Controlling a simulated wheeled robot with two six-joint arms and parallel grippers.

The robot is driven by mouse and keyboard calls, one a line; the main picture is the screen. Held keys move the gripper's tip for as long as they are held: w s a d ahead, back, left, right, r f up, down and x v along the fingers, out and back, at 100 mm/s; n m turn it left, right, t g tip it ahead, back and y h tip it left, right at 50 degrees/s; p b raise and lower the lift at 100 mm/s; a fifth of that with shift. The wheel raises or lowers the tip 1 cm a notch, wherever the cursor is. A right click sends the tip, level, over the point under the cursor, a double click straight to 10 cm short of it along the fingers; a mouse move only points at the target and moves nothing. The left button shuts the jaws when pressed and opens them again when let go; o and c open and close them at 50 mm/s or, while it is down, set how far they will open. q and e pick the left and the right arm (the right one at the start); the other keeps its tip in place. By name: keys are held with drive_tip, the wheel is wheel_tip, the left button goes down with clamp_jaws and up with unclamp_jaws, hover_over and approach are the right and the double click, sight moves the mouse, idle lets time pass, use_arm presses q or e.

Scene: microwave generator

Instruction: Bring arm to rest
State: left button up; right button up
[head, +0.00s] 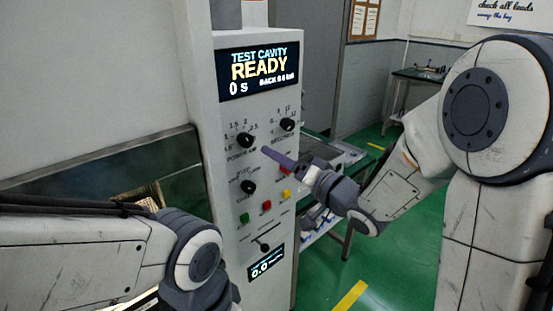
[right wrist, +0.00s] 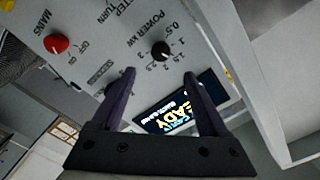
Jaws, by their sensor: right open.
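The generator's control panel (head: 228,115) stands in the middle of the head view. Its display (head: 258,70) reads "TEST CAVITY READY" and 0 s. My right gripper (head: 273,155) is in front of the panel, its purple fingers pointing left across it; contact cannot be told. In the right wrist view the right gripper (right wrist: 162,88) has its fingers apart with nothing between them. The black power knob (right wrist: 160,50) shows beyond the fingertips there, and the lit display (right wrist: 180,102) shows between the fingers. My left arm enters at the lower left; its gripper is out of the picture.
The panel carries a seconds knob (head: 287,124), a lower knob (head: 248,187), several coloured buttons, a lever (head: 262,247) and a small lower display (head: 266,263). A bench (head: 345,160) stands behind my right arm. Green floor (head: 390,275) lies open to the right of the panel.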

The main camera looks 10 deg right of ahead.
drive_tip(key=s+a+f+n+g+h, duration=0.35)
drive_tip(key=s+f+g+h, duration=0.35)
drive_tip(key=s+f, duration=0.35)
drive_tip(key=s+f+n+g+h, duration=0.1)
drive_tip(key=s+n+g, duration=0.1)
drive_tip(key=s, duration=0.8)
drive_tip(key=s+d+f+n+g+h, duration=0.1)
drive_tip(key=s+n+g, duration=0.2)
drive_tip(key=s, duration=0.7)
drive_tip(key=g, duration=0.2)
drive_tip(key=shift+s+d+f+n+g+h, duration=0.2)
drive_tip(key=shift+d+f+n+g+h, duration=0.05)
drive_tip(key=shift+d+n+g+h, duration=0.1)
